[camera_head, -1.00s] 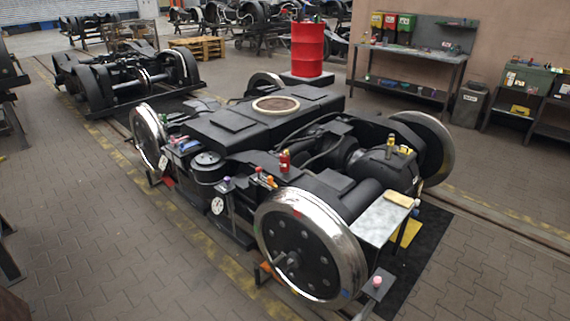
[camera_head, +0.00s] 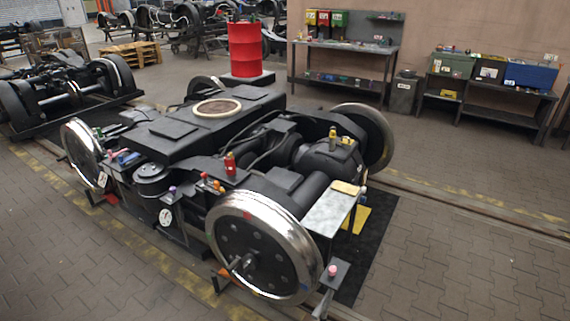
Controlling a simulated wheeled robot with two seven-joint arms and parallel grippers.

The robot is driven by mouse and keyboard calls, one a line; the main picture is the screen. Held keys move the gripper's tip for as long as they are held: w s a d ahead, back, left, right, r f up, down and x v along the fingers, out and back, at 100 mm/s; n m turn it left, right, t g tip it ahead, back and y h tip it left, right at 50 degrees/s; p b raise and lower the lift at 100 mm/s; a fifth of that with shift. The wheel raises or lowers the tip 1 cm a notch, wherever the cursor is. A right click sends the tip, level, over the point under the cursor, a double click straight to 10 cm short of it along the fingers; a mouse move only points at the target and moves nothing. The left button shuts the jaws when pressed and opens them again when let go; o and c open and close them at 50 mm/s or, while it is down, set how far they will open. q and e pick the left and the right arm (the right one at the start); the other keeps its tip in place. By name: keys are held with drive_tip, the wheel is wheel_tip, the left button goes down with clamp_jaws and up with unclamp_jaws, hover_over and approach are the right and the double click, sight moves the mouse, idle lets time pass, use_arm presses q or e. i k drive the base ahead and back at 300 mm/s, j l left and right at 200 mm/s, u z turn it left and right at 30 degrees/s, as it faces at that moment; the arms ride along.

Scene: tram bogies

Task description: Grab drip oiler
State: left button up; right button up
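A tram bogie (camera_head: 170,130) stands on the floor in the middle. I cannot tell for sure which small part is the drip oiler. One candidate is a small upright brass-yellow fitting (camera_head: 333,138) on top of the dark rounded housing (camera_head: 325,160) near the far right wheel. Another is a small red bottle-like part (camera_head: 230,164) with a yellowish top, standing upright on the middle of the frame. Both are small in the picture, and their details are unclear. Neither of my grippers is in view.
A bright wheel (camera_head: 262,245) and a light side shelf (camera_head: 329,208) with a tan block are on the near side. A pink-topped post (camera_head: 332,272) stands in front. A red drum (camera_head: 244,50) and a workbench (camera_head: 345,62) are behind. The paved floor at right is clear.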

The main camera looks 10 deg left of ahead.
sight(230, 163)
drive_tip(key=i+j+z, duration=0.15)
drive_tip(key=j+z, duration=0.25)
drive_tip(key=i+j+z, duration=0.15)
drive_tip(key=j+z, duration=1.1)
drive_tip(key=j, duration=0.2)
